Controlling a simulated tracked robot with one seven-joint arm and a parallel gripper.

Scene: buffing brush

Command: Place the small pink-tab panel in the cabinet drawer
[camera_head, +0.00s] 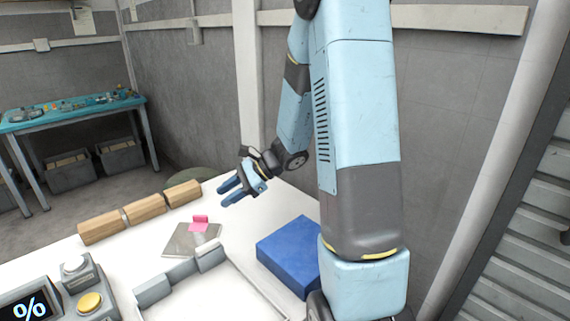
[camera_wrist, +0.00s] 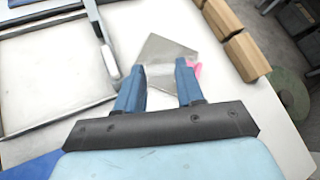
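The small panel (camera_head: 181,240) is a flat grey square with an upright pink tab (camera_head: 200,222), lying on the white table. In the wrist view the panel (camera_wrist: 160,48) lies beyond my fingertips, and its pink tab (camera_wrist: 197,69) is partly hidden behind the right finger. My gripper (camera_head: 230,191) is open and empty, above and behind the panel in the head view. The wrist view shows a clear gap between the blue fingers of my gripper (camera_wrist: 160,72). No cabinet drawer can be clearly made out.
A shallow white tray-like frame (camera_head: 265,290) with grey blocks on its rim lies in front of the panel. A blue box (camera_head: 290,250) stands to its right. Several wooden blocks (camera_head: 144,209) line the back left edge. A button console (camera_head: 85,290) stands front left.

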